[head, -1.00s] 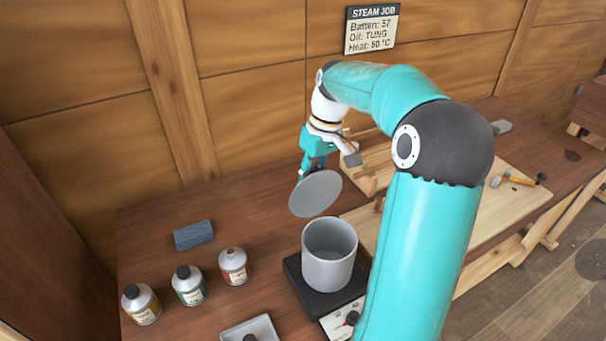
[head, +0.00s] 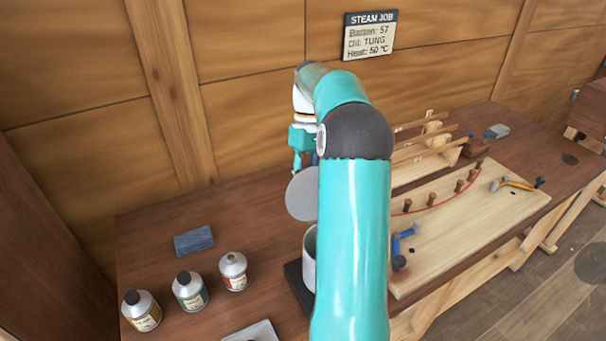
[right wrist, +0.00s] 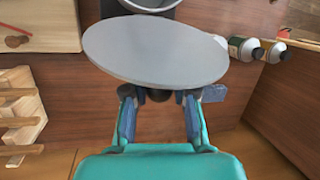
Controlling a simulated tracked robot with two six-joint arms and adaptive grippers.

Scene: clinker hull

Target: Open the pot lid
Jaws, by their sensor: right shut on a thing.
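The grey round pot lid (head: 301,195) is off the pot and held up tilted, behind and above it. My right gripper (head: 303,160) is shut on the lid's dark knob (right wrist: 159,95), which shows between the blue fingers in the right wrist view. The lid's flat disc (right wrist: 155,50) faces away from the gripper there. The grey pot (head: 309,262) stands on a black hot plate (head: 297,283), and my right arm hides most of both. Part of the pot's open rim (right wrist: 150,5) shows at the top of the wrist view. My left gripper is out of view.
Several bottles (head: 189,291) stand at the bench's front left, with a blue block (head: 193,240) behind them and a shallow tray (head: 252,332) in front. A wooden board (head: 450,228) with pegs and tools lies right of my arm. Bench left of the lid is clear.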

